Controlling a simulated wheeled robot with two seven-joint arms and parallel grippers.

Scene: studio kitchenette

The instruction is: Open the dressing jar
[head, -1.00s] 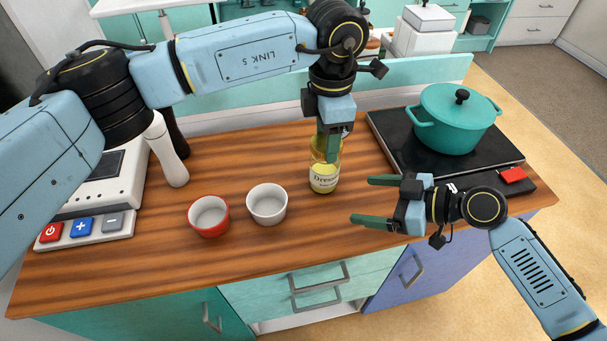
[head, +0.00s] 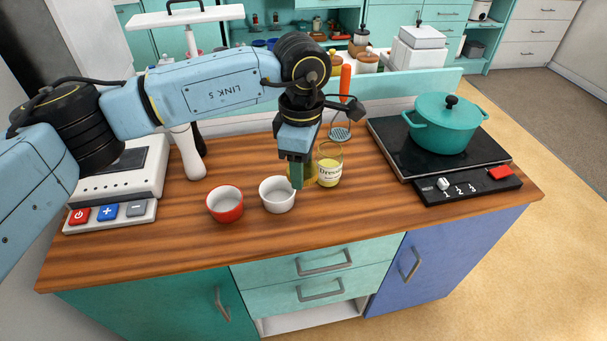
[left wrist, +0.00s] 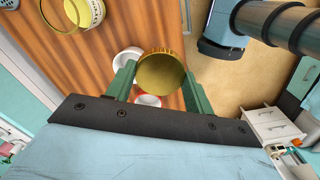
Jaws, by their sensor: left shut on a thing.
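The dressing jar (head: 330,166), clear glass with yellow dressing and a cream label, stands upright and without its lid on the wooden counter. It also shows in the left wrist view, its open rim cut off at the upper left (left wrist: 66,14). My left gripper (head: 297,178) is just left of the jar, pointing down, shut on the round gold lid. In the left wrist view the lid (left wrist: 160,73) sits between the two green fingers of my left gripper (left wrist: 156,80). In the head view the fingers partly hide the lid. My right gripper is out of view.
A white bowl (head: 277,205) stands close beside my left gripper, and a red bowl (head: 225,212) stands further left. A teal pot (head: 445,135) sits on the black hob at the right. The counter front is clear.

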